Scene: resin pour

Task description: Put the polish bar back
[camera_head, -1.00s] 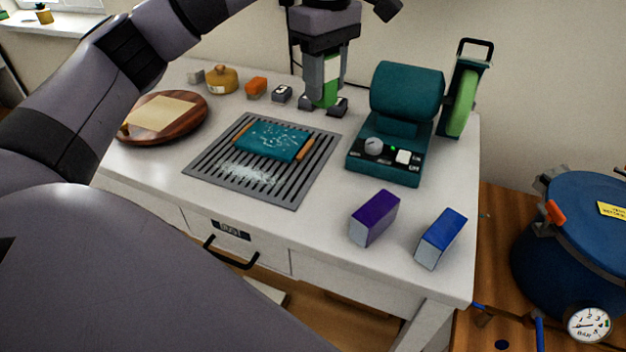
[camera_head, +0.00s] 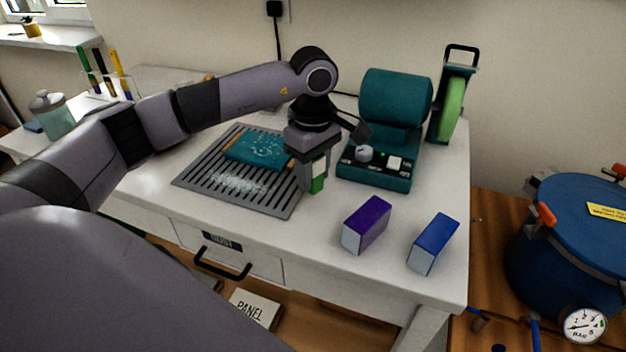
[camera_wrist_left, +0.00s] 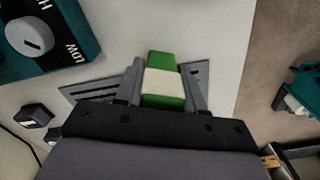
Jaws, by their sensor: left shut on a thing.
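A green bar with a white band (camera_head: 319,177) is held in my left gripper (camera_head: 314,186), in front of the teal machine and by the right edge of the slotted grille. In the left wrist view the bar (camera_wrist_left: 162,82) sits between both fingers of the gripper (camera_wrist_left: 163,88), with its green end sticking out past them. I cannot tell whether its lower end touches the table. A purple block (camera_head: 366,223) and a blue block (camera_head: 434,242) stand at the table's front right, apart from the gripper. My right gripper is out of view.
The grille (camera_head: 195,183) carries a teal slab (camera_head: 250,148) and pale dust. The teal machine (camera_head: 395,100), with its knob and green wheel, stands behind the gripper. A dark block (camera_wrist_left: 36,115) shows in the left wrist view.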

